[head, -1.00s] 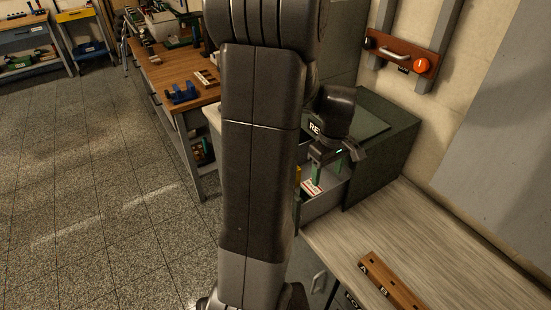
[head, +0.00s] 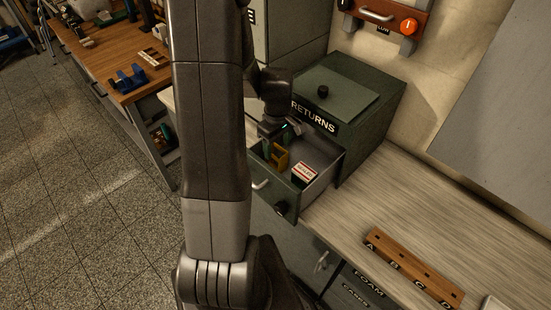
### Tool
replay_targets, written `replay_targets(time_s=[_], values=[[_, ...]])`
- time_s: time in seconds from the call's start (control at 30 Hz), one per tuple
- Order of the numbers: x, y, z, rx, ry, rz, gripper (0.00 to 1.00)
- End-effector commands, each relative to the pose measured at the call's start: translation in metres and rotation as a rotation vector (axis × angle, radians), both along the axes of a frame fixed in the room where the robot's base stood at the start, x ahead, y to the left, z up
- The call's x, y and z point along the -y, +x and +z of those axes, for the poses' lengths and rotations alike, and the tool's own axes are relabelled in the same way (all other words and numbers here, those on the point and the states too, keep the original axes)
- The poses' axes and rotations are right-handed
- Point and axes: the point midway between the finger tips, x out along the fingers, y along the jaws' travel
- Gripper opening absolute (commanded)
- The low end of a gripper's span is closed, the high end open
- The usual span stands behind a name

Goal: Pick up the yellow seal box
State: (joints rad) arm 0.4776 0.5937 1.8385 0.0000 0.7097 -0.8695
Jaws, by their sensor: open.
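The yellow seal box (head: 281,160) is in the open drawer (head: 322,183) of the dark green RETURNS cabinet, near the drawer's left side. My gripper (head: 275,147) is open and points down at the drawer, right above or beside the yellow box. Its fingers partly cover the box, so I cannot tell whether they touch it or straddle it.
A red-and-white box (head: 304,173) lies in the drawer to the right of the yellow box. The RETURNS cabinet (head: 372,125) stands behind. A wooden block marked A to D (head: 413,268) lies on the otherwise mostly clear counter (head: 400,205).

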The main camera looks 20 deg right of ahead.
Motion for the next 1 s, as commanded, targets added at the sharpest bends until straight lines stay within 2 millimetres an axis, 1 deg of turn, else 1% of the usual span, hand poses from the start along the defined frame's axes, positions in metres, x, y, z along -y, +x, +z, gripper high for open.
replay_targets(time_s=[0.03, 0.27, 0.53, 0.63, 0.77, 0.97, 1.0], values=[[0.0, -0.001, -0.004, -0.003, 0.001, 0.0, 0.61], [-0.001, 0.0, -0.014, -0.003, 0.002, 0.0, 0.61], [-0.004, 0.001, -0.045, -0.003, 0.002, 0.001, 0.61], [-0.003, 0.001, -0.054, -0.002, 0.001, 0.0, 0.61], [-0.003, 0.002, -0.059, 0.0, 0.001, 0.0, 0.61], [-0.003, 0.002, -0.06, 0.0, 0.0, 0.0, 0.61], [-0.003, 0.002, -0.06, 0.0, 0.0, 0.0, 0.59]])
